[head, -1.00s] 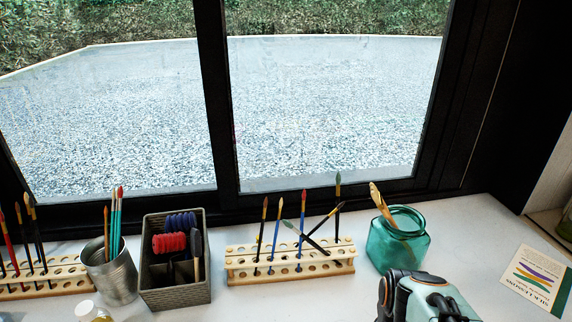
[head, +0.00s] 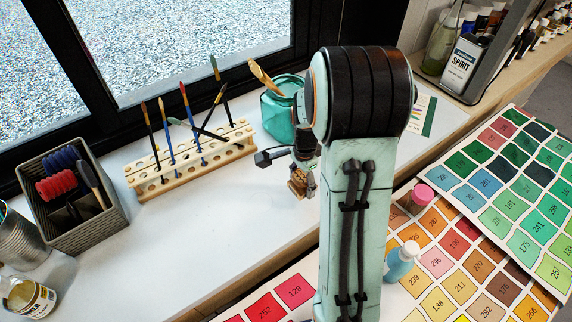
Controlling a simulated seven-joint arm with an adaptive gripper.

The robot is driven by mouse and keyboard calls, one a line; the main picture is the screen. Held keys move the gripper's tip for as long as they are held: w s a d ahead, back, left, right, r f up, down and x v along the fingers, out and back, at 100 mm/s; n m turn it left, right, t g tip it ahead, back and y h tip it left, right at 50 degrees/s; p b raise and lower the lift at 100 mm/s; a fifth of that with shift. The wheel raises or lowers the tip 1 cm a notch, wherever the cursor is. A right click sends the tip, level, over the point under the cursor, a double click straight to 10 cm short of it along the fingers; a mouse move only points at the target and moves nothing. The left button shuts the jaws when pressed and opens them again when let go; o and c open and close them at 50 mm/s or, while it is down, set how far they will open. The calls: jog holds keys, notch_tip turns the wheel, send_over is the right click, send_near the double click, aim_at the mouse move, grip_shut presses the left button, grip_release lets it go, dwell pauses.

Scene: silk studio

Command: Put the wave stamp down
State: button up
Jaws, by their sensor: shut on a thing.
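My gripper (head: 302,172) is in the head view just left of my upright arm link, above or at the white sill counter. It is shut on a small brown, wood-coloured piece, which I take to be the wave stamp (head: 297,187). The stamp is small in the picture and partly covered by the fingers, and its pattern does not show. I cannot tell whether its underside touches the counter.
A teal glass jar (head: 281,117) stands just behind my gripper. A wooden brush rack (head: 150,186) and a grey divided box (head: 107,217) stand to the left. The white counter (head: 215,225) is clear in front of the rack. Colour charts (head: 445,240) lie on the right.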

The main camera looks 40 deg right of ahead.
aim_at(301, 190)
jog(key=shift+w+d+f, duration=0.1)
jog(key=shift+w+f, duration=0.05)
jog(key=shift+f, duration=0.8)
jog(key=shift+w+d+f, duration=0.1)
jog(key=shift+f, duration=0.8)
jog(key=shift+f, duration=0.15)
jog(key=o, duration=1.2)
jog(key=shift+c, duration=0.2)
notch_tip(301, 190, up, 12)
jog(key=shift+a+r, duration=0.1)
jog(key=shift+r, duration=0.1)
jog(key=s+a+r+n, duration=0.3)
jog(key=s+a+n, duration=1.4)
jog(key=a+n, duration=0.2)
jog(key=shift+s+a+y, duration=0.15)
jog(key=shift+a+y, duration=0.05)
jog(key=shift+y, duration=0.2)
